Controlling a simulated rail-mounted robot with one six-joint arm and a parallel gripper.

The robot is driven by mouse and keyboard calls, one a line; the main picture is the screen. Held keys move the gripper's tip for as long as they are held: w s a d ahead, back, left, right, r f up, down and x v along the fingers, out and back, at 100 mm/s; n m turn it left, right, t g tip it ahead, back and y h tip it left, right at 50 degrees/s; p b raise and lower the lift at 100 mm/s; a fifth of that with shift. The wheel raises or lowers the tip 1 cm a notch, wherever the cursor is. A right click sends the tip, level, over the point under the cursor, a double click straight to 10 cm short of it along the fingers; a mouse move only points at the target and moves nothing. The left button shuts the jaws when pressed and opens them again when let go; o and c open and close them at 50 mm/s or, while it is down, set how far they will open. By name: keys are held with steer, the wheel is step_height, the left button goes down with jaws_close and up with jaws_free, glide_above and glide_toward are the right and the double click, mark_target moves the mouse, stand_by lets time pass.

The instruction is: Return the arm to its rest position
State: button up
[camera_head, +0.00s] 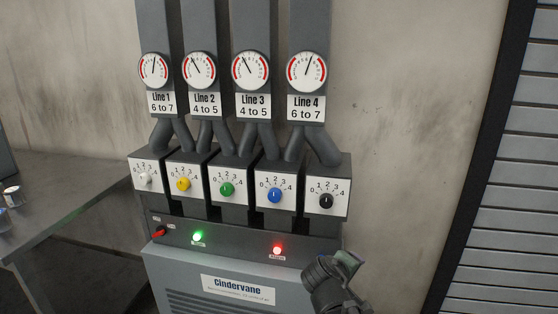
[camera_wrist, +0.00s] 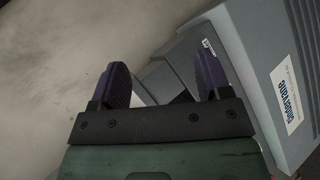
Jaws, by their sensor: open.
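My gripper (camera_wrist: 164,78) is open in the wrist view, with its two dark purple fingers apart and nothing between them. Behind the fingers are a pale wall and the grey side of the Cindervane cabinet (camera_wrist: 262,70). In the camera_head view my arm's end (camera_head: 335,278) is at the lower middle, in front of the cabinet's right edge and below the black knob (camera_head: 326,201). It seems to touch no knob, though its distance from the panel is hard to tell. Its fingers are not clear in that view.
Above the cabinet (camera_head: 180,276) are white, yellow, green and blue knobs (camera_head: 275,195), and gauges (camera_head: 307,72) for several lines. A red switch (camera_head: 158,232), a lit green lamp (camera_head: 197,236) and a lit red lamp (camera_head: 277,250) sit below. A grey table (camera_head: 70,185) is left; bare wall (camera_head: 410,130) right.

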steer(key=s+a+f+m+g+y, duration=0.5)
steer(key=s+f+m+g+y, duration=0.25)
steer(key=s, duration=0.35)
step_height(320, 180, up, 17)
steer(key=d+p, duration=0.1)
steer(key=p, duration=1.6)
steer(key=shift+w+d+n, duration=0.15)
steer(key=shift+w+n, duration=0.1)
steer(key=shift+n, duration=0.1)
steer(key=shift+g, duration=0.25)
